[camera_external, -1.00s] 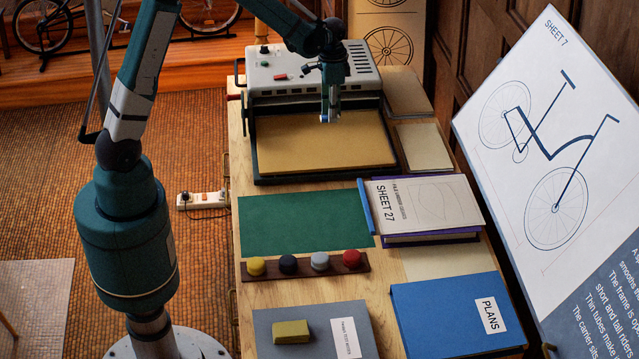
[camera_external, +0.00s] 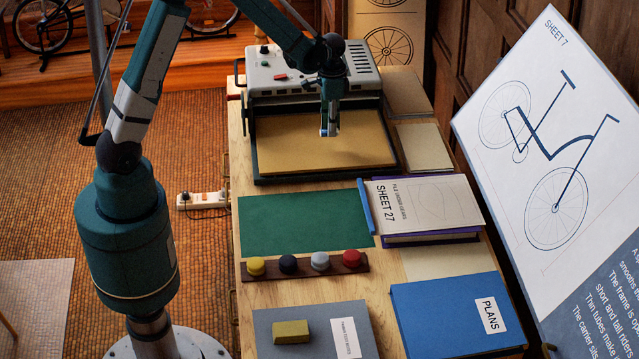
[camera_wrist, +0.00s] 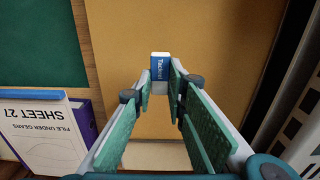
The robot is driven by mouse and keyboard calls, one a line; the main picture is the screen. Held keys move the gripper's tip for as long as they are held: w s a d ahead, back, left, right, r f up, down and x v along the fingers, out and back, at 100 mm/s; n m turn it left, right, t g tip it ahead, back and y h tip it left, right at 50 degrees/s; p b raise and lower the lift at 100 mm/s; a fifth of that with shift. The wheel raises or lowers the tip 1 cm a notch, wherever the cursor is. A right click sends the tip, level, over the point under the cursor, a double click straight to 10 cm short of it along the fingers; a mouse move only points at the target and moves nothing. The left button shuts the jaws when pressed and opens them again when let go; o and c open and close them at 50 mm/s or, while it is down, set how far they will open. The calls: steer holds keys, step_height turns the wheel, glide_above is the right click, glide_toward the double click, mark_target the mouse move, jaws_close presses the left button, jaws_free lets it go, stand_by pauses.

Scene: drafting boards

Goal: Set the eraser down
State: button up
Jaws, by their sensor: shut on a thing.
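A small blue and white eraser (camera_wrist: 160,69) with white lettering is pinched between the fingertips of my gripper (camera_wrist: 161,88) in the wrist view. In the external view my gripper (camera_external: 329,128) points down over the tan board (camera_external: 290,145) at the front of the grey machine. The eraser shows there only as a small pale and blue patch at the fingertips. The tan board also fills the middle of the wrist view (camera_wrist: 220,50). I cannot tell whether the eraser touches the board or hangs just above it.
The grey machine (camera_external: 290,75) stands behind the board. A green sheet (camera_external: 290,222), the Sheet 27 book (camera_external: 430,200) and a blue pen-like bar (camera_external: 365,205) lie nearer. A rack with coloured knobs (camera_external: 300,270), a blue Plans folder (camera_external: 430,310) and a yellow block (camera_external: 291,332) are further forward.

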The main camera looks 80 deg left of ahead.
mark_target(331, 146)
steer(key=shift+f, duration=0.3)
steer(key=shift+f, duration=1.85)
steer(key=shift+f+b, duration=0.15)
steer(key=shift+b, duration=0.25)
steer(key=o, duration=0.7)
steer(key=shift+o, duration=0.4)
steer(key=shift+r+p, duration=0.85)
steer(key=shift+r, duration=5.3)
